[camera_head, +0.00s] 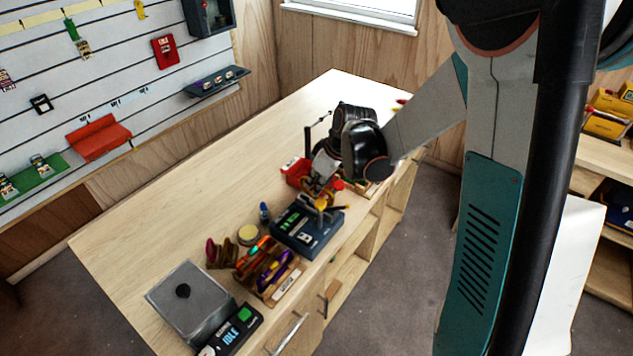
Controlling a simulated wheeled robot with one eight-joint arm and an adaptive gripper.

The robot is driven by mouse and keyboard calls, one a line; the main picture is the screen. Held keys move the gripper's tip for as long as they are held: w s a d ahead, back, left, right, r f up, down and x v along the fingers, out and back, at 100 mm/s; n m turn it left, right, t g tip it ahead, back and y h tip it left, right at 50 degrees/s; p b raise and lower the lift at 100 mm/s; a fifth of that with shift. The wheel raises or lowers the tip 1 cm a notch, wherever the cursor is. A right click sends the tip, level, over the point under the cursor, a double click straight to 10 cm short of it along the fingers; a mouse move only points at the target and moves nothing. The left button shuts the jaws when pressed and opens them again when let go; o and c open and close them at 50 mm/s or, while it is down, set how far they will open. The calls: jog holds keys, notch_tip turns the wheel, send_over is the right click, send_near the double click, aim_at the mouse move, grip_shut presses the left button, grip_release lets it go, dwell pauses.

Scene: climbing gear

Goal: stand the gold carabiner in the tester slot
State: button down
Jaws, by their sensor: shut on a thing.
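The tester (292,236) is a dark blue box with small green-lit marks on its top, standing near the front edge of the wooden bench. My gripper (320,188) points down just behind and above the tester's far side. It is shut on the gold carabiner (321,203), which shows as a small yellow-gold shape below the fingers, over the tester's top. The carabiner's tilt, and whether it touches the slot, cannot be told at this size. The slot itself is not clearly visible; the gripper and the carabiner cover that area.
A rack of colourful carabiners (264,274) stands left of the tester, beside a round pale-yellow tin (248,234) and a small blue bottle (264,212). A red bin (296,172) is behind the gripper. A grey scale (190,302) sits at the near end. The bench's far left is clear.

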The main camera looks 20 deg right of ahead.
dwell(0.4)
jog(key=shift+f+b, duration=0.7)
jog(key=shift+b, duration=0.1)
jog(key=shift+f+b, duration=1.05)
jog(key=shift+f, duration=0.15)
jog(key=shift+f+b, duration=0.55)
